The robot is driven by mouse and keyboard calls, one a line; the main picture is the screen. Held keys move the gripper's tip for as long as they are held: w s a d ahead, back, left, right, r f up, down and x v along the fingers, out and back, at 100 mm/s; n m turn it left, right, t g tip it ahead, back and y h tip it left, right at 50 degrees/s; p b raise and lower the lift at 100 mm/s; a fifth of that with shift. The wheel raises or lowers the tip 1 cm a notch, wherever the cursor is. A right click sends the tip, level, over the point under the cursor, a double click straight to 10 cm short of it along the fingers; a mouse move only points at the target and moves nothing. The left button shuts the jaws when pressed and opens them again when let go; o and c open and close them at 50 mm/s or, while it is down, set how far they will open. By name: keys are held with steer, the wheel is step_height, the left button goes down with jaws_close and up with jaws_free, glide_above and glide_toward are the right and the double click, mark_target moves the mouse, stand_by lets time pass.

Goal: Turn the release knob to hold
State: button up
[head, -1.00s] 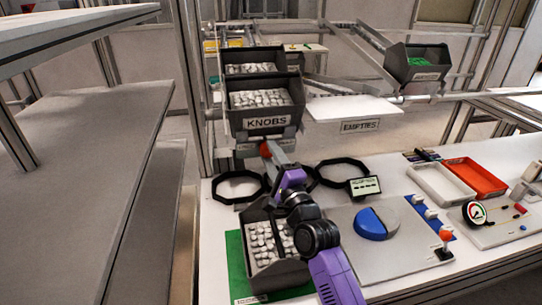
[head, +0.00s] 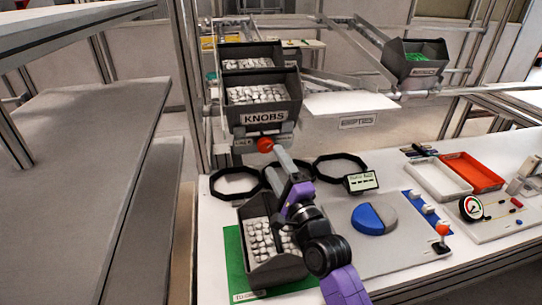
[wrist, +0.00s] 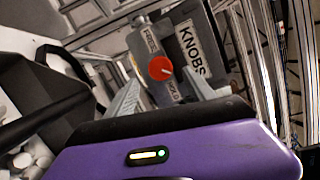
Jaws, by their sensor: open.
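The red release knob (head: 265,144) sits on a grey plate below the front KNOBS bin. In the wrist view the knob (wrist: 160,68) has a small pale mark, whose direction I cannot read surely. My gripper (head: 277,153) reaches up to the knob from the lower right. In the wrist view my gripper (wrist: 163,91) is open, with one pale finger on each side below the knob. I see no contact with the knob.
The KNOBS bin (head: 262,102), full of pale knobs, hangs above. Another filled bin (head: 270,258) stands on a green mat (head: 236,270) under my arm. Black rings (head: 237,183) lie on the bench. A panel with a blue and grey disc (head: 372,219) is at right.

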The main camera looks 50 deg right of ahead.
steer(key=shift+v, duration=1.35)
steer(key=s+a+f+n+g+y, duration=0.1)
steer(key=s+a+f+n+y, duration=0.1)
steer(key=s+a+n, duration=0.5)
steer(key=s+a+f+n+g+y, duration=0.2)
steer(key=s+a+n, duration=0.6)
steer(key=s, duration=0.7)
steer(key=s+a+f+n+g+y, duration=0.1)
steer(key=s+a+f+n+y, duration=0.2)
steer(key=s+a+f+n, duration=0.2)
steer(key=s+a+n, duration=0.2)
steer(key=s+n, duration=0.2)
steer(key=s, duration=0.2)
steer(key=shift+a+f+y, duration=0.15)
steer(key=shift+f+y, duration=0.1)
steer(key=shift+y, duration=0.15)
